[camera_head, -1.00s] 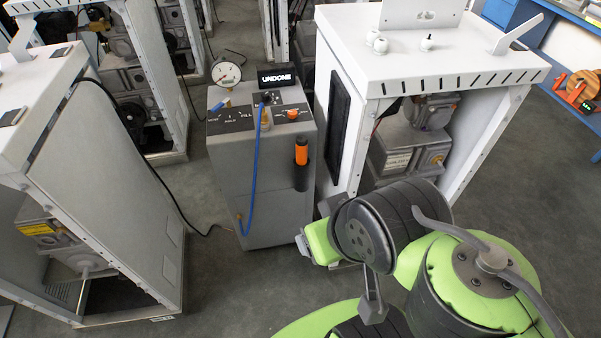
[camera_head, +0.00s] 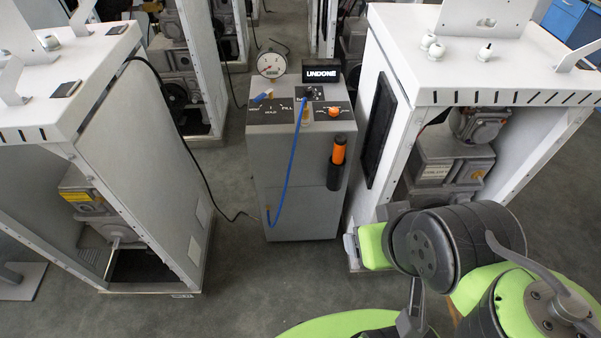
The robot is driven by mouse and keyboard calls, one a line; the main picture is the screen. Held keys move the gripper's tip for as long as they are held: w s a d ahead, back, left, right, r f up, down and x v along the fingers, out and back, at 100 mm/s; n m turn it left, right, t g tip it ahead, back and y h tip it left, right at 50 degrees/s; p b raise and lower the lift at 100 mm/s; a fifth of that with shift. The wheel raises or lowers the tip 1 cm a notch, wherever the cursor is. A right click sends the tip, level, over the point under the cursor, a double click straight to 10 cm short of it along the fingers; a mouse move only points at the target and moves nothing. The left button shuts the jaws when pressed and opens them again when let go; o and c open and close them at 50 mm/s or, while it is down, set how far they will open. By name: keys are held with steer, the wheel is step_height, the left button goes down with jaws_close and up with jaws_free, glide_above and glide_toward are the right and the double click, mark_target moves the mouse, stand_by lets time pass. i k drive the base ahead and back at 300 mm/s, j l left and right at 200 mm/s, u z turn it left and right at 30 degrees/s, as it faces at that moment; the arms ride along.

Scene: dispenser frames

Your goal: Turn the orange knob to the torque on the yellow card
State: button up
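The orange knob (camera_head: 334,112) sits on the sloped dark top panel of a grey dispenser cabinet (camera_head: 290,190) in the middle of the head view. The panel has a blue lever (camera_head: 262,97) at its left and white markings too small to read fully, "FILL" among them. No separate yellow card with readable text shows. My green and dark arm is at the lower right, apart from the knob. I cannot make out gripper fingers.
A blue hose (camera_head: 291,170) hangs down the cabinet's front. An orange-handled tool (camera_head: 339,150) sits in a black holder there. White frames stand left (camera_head: 150,170) and right (camera_head: 372,60). A yellow label (camera_head: 85,198) is inside the left one. Floor before the cabinet is clear.

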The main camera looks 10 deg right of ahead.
mark_target(333, 111)
steer(key=k+j+u, duration=0.1)
steer(key=j+u, duration=0.35)
steer(key=k+j+u, duration=0.1)
steer(key=j+u, duration=0.15)
steer(key=u, duration=0.15)
steer(key=j+u, duration=0.45)
steer(key=l+z, duration=0.1)
steer(key=z, duration=1.55)
